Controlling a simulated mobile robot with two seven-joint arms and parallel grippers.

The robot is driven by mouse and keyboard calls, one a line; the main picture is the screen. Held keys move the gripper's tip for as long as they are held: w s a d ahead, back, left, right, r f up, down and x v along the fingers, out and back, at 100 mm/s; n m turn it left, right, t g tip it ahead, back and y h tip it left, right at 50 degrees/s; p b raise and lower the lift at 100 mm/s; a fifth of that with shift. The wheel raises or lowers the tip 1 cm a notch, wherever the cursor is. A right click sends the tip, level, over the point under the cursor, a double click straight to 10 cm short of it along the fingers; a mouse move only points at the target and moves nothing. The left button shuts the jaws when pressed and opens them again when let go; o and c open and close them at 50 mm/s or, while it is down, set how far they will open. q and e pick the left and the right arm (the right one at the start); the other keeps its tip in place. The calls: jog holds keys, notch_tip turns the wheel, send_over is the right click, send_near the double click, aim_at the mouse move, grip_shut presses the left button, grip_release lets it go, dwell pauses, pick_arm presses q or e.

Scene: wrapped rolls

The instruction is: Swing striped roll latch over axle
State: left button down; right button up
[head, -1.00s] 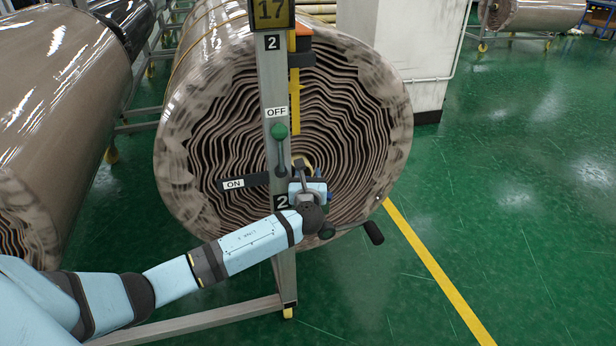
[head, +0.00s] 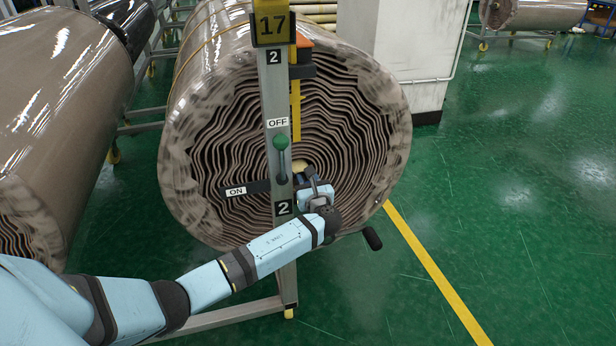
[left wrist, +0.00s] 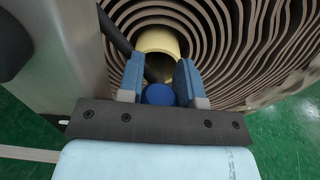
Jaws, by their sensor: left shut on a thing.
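The big roll (head: 345,110) has wavy brown layers on its end face, behind a grey post (head: 273,100). Its pale yellow axle (head: 303,167) shows at the centre, partly hidden by the post and my gripper; it also shows in the left wrist view (left wrist: 160,42). My left gripper (head: 314,186) is just right of the post, in front of the axle. In the left wrist view, its fingers (left wrist: 158,82) are shut on a blue round knob (left wrist: 158,95). A dark bar (left wrist: 115,32) runs beside the axle there; whether it joins the knob is unclear. My right gripper is out of view.
A green-knobbed lever (head: 281,142) sits on the post between the OFF and ON labels. A black handle (head: 372,238) sticks out low right. Another roll (head: 60,90) stands at left. Green floor (head: 500,200) with a yellow line is open at right.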

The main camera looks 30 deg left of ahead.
pick_arm(q)
jog(key=shift+w+a+n+g+y+p, duration=0.15)
jog(key=shift+n+g+y+p, duration=0.2)
jog(key=shift+n+g+y, duration=0.45)
jog(key=shift+s+a+n+g+y+p, duration=0.15)
jog(key=shift+n+g+y+p, duration=0.35)
jog(key=shift+g, duration=0.6)
jog(key=shift+w, duration=0.1)
jog(key=c, duration=1.1)
grip_release()
jog(key=shift+o, duration=0.2)
jog(key=v, duration=1.3)
jog(key=shift+d+p, duration=0.35)
